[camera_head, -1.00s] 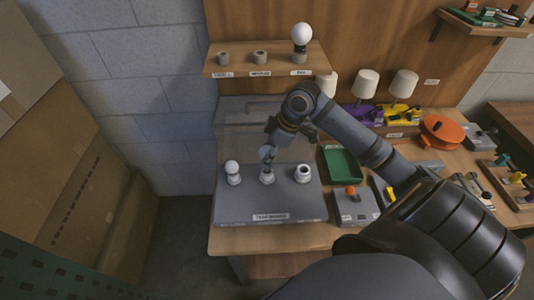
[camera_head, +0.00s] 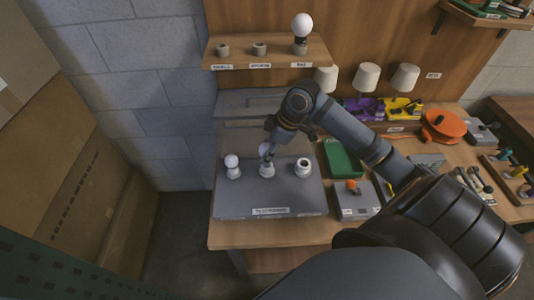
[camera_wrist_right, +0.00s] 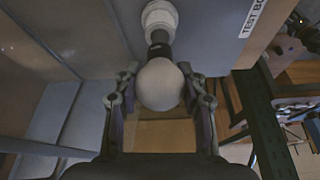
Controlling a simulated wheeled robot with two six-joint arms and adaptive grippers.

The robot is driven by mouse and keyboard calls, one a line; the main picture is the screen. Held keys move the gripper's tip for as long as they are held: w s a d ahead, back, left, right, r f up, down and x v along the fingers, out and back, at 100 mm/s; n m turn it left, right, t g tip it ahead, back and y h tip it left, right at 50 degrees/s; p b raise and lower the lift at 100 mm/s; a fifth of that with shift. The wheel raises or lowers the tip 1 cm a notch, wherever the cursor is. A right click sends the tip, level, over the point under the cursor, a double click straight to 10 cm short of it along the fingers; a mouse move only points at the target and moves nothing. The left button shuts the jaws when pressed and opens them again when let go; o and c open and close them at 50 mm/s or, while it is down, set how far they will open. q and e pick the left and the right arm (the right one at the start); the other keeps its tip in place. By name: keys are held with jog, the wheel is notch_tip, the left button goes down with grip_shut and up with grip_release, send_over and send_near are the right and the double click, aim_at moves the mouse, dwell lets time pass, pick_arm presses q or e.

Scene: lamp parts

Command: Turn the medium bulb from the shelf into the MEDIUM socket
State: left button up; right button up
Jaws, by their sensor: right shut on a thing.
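My right gripper (camera_head: 269,155) is shut on the medium bulb (camera_wrist_right: 160,85), a white globe with a dark base. It holds the bulb above the middle socket (camera_head: 266,171) of the grey test board (camera_head: 235,207). In the right wrist view the dark base points at the white socket (camera_wrist_right: 159,17) and meets or overlaps it; I cannot tell how deep it sits. In the head view the fingers partly hide the globe (camera_head: 264,148). The left socket holds a small bulb (camera_head: 232,161). The right socket (camera_head: 303,168) is empty. My left gripper is not in view.
The wooden shelf (camera_head: 240,62) bears two empty holders and a large bulb (camera_head: 302,25) in the right one. A green tray (camera_head: 342,158), a grey box with an orange knob (camera_head: 353,187), lamps (camera_head: 366,78) and an orange reel (camera_head: 442,127) stand to the right.

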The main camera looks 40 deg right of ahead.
jog(key=shift+f, duration=0.25)
jog(key=shift+f, duration=0.55)
dwell(1.7)
jog(key=o, duration=0.3)
jog(key=c, duration=0.3)
jog(key=shift+s+f, duration=0.1)
jog(key=shift+f, duration=0.1)
